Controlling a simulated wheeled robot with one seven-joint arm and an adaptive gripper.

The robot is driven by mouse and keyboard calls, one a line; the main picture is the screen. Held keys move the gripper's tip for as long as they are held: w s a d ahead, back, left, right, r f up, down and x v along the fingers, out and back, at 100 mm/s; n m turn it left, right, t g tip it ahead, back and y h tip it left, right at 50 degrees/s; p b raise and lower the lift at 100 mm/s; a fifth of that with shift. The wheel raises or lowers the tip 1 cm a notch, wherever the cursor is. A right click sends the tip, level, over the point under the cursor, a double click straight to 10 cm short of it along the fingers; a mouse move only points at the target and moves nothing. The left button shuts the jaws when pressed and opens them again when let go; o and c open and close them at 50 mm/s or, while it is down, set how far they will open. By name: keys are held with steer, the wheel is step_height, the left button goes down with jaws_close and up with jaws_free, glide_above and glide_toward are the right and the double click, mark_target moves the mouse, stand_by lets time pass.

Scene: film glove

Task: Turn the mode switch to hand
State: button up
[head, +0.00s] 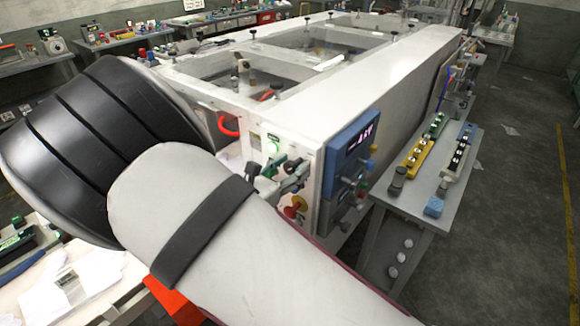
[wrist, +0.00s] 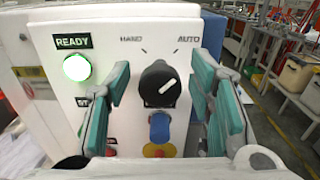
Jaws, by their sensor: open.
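The mode switch is a black round knob (wrist: 160,84) on a white panel (wrist: 60,118) in the wrist view. HAND is printed at its upper left and AUTO at its upper right. Its white mark slants to the upper right, toward AUTO. My gripper (wrist: 161,80) is open, with one teal finger on each side of the knob. Gaps show between fingers and knob in this view; depth is hard to judge. In the head view my gripper (head: 281,179) is in front of the panel and hides the knob.
A lit green READY lamp (wrist: 76,67) is left of the knob. A blue control (wrist: 159,127) and a red-and-yellow button (wrist: 160,150) sit below it. A blue display box (head: 349,150) stands right of the panel. A side table (head: 400,192) with parts stands further right.

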steer(key=shift+c, duration=0.3)
steer(key=c, duration=1.1)
steer(key=shift+n, duration=0.3)
steer(key=n+p, duration=0.1)
steer(key=n, duration=0.7)
steer(key=shift+a+n, duration=0.1)
steer(key=shift+n, duration=0.3)
steer(key=n, duration=0.4)
steer(key=shift+w+f+n, duration=0.1)
steer(key=shift+n, duration=0.2)
steer(key=shift+a+f+n, duration=0.1)
steer(key=shift+n, duration=1.8)
